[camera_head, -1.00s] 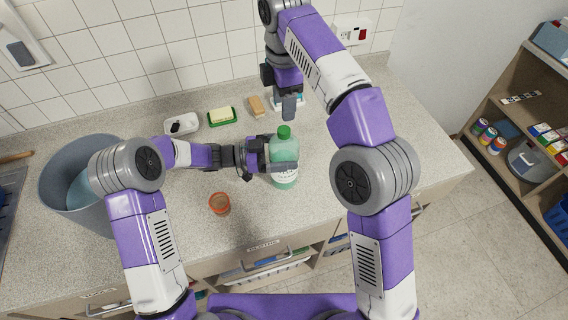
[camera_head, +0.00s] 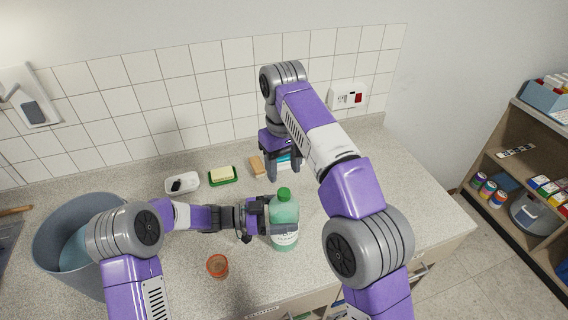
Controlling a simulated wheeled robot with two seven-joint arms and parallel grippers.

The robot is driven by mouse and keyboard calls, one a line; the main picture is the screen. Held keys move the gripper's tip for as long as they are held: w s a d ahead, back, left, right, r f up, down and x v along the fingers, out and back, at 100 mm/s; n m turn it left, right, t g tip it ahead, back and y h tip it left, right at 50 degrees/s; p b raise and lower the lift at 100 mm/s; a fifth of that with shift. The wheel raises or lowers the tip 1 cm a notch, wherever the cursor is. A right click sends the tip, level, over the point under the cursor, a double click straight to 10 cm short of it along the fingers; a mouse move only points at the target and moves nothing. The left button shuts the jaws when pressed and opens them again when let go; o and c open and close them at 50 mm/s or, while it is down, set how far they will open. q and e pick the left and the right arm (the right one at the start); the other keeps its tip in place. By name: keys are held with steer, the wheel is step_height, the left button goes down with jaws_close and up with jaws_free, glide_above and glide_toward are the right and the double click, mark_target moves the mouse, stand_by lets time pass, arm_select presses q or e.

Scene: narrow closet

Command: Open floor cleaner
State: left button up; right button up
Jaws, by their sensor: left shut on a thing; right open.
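A green floor cleaner bottle (camera_head: 285,213) with a white label stands upright on the counter, in the middle of the head view. Its green cap (camera_head: 284,194) is on top. My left gripper (camera_head: 279,222) comes in from the left and is shut around the bottle's body. My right gripper (camera_head: 285,170) is behind the bottle, farther back over the counter, pointing down. Its fingers are apart, with a small bluish-white object (camera_head: 290,160) seen behind them. The gripper is clear of the cap.
A grey bucket (camera_head: 50,245) stands at the left. A white dish (camera_head: 183,184), a green tray with a yellow block (camera_head: 222,175) and a tan block (camera_head: 257,166) lie at the back. Shelves (camera_head: 530,160) stand at right.

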mark_target(284, 191)
steer(key=m, duration=0.9)
steer(key=shift+m, duration=0.4)
steer(key=m, duration=0.7)
steer(key=shift+m, duration=0.4)
steer(key=m, duration=0.3)
steer(key=shift+m, duration=0.4)
steer(key=m, duration=0.3)
steer(key=shift+r+m, duration=0.1)
steer(key=shift+m, duration=0.3)
steer(key=m, duration=0.3)
steer(key=shift+r+m, duration=0.1)
steer(key=shift+m, duration=0.3)
steer(key=m, duration=0.4)
steer(key=shift+r, duration=0.1)
steer(key=shift+f+m, duration=0.2)
steer(key=shift+m, duration=0.3)
steer(key=shift+f, duration=3.8)
